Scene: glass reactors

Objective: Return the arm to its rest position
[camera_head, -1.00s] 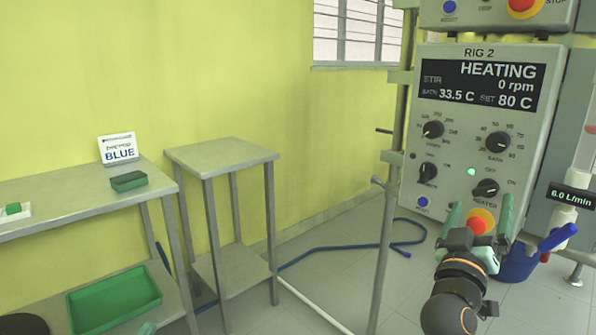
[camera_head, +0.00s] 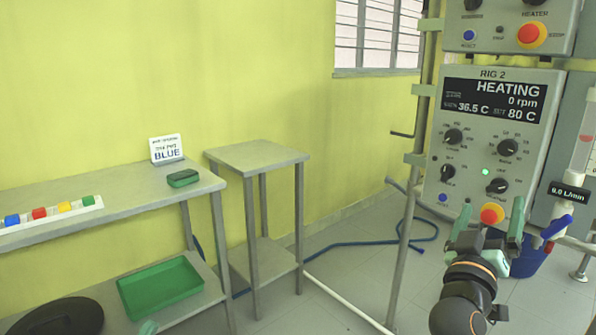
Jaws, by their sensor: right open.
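My right arm comes up from the lower right, and its gripper (camera_head: 490,218) is open. It is in front of the lower part of the RIG 2 control panel (camera_head: 462,171), near the yellow-ringed red button (camera_head: 492,214). I see nothing between its fingers. The panel display (camera_head: 494,99) reads HEATING, 0 rpm, bath 36.5 C, set 80 C, and a green light (camera_head: 486,172) is on.
A green tray (camera_head: 160,289) is below. A small steel table (camera_head: 257,154) stands beside it. A metal post (camera_head: 408,222) and blue hose (camera_head: 345,243) are near the rig.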

